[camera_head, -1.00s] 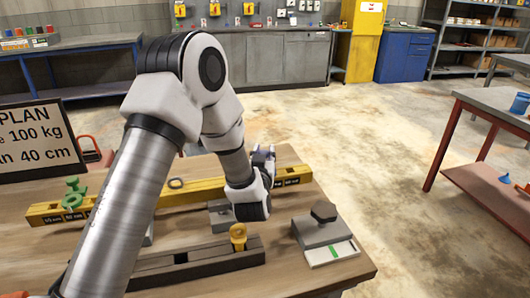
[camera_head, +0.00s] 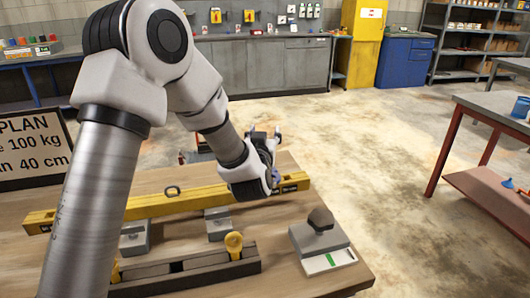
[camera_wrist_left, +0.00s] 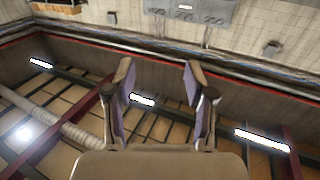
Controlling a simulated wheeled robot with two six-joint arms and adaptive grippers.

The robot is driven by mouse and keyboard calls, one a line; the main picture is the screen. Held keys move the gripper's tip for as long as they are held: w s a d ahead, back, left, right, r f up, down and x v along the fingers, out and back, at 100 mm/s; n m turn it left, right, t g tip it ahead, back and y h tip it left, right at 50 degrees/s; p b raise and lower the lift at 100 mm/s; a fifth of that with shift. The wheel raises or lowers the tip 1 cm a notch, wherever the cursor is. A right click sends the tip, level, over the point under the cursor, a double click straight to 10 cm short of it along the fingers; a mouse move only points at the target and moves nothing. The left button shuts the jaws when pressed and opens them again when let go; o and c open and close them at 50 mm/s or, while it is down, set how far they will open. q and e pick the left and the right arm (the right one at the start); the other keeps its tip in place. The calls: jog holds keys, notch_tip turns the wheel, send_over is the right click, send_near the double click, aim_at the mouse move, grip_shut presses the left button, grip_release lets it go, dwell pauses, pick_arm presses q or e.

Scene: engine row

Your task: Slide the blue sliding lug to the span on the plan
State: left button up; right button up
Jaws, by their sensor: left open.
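The yellow beam (camera_head: 200,199) lies across the wooden bench with a ring on top. I cannot make out a blue sliding lug; my left arm covers part of the beam. The plan sign (camera_head: 30,155) at the left is cut off and partly reads "100 kg" and "40 cm". My left gripper (camera_head: 265,140) is above the beam's right part, pointing away and upward. In the left wrist view its two fingers (camera_wrist_left: 160,95) with purple pads are spread and empty, against wall and ceiling. My right gripper is out of view.
A dark slotted block (camera_head: 190,272) with yellow knobs lies in front. Grey blocks (camera_head: 218,226) stand by the beam. A grey block with a dark hexagonal knob (camera_head: 320,219) stands at the bench's right. Open floor lies beyond; a red-legged table (camera_head: 490,108) is at right.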

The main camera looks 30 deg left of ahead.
pick_arm(q)
notch_tip(320, 180, up, 2)
jog(key=shift+r, duration=0.15)
